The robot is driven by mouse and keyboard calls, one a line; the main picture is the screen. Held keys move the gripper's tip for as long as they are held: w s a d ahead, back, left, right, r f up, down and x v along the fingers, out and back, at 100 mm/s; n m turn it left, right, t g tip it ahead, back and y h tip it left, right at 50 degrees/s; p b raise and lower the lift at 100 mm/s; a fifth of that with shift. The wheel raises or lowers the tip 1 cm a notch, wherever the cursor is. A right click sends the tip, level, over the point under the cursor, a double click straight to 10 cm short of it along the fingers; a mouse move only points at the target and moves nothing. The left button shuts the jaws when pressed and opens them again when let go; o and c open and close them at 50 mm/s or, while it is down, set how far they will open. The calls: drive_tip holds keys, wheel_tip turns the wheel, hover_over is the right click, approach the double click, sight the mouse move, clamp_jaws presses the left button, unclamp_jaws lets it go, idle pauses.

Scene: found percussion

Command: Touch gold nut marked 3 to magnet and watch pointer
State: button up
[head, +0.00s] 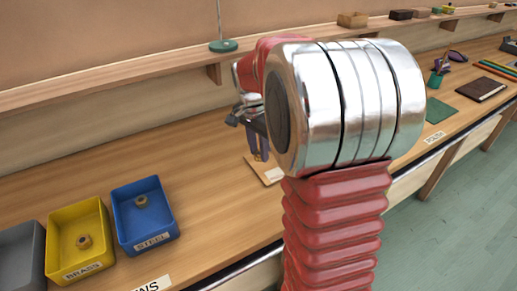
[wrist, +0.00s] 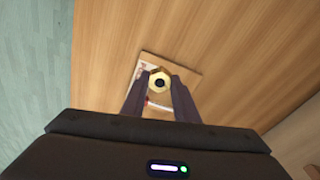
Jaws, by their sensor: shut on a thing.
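A gold nut (wrist: 159,83) with a dark hole is between the fingertips of my gripper (wrist: 159,87) in the wrist view, and the gripper is shut on it. Any number on it is not readable. I cannot tell whether the nut touches the board, or which part is the magnet or pointer. In the head view my gripper (head: 260,154) points down over the board (head: 268,174), and my arm hides much of it.
At left stand a blue STEEL tray (head: 169,227) and a yellow BRASS tray (head: 65,254), each holding a nut, and a grey tray (head: 18,262). A shelf (head: 130,77) with a green-based stand (head: 223,45) runs behind. Bench between trays and board is clear.

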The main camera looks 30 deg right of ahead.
drive_tip(key=shift+d+f, duration=0.1)
drive_tip(key=shift+f, duration=0.05)
drive_tip(key=shift+s+d+f, duration=0.1)
drive_tip(key=shift+d+f, duration=0.4)
drive_tip(key=shift+f, duration=0.45)
drive_tip(key=shift+d+f, duration=0.55)
drive_tip(key=shift+f, duration=0.45)
drive_tip(key=shift+s+d+f, duration=0.1)
drive_tip(key=shift+d+f, duration=0.4)
drive_tip(key=shift+f, duration=0.45)
drive_tip(key=shift+d, duration=2)
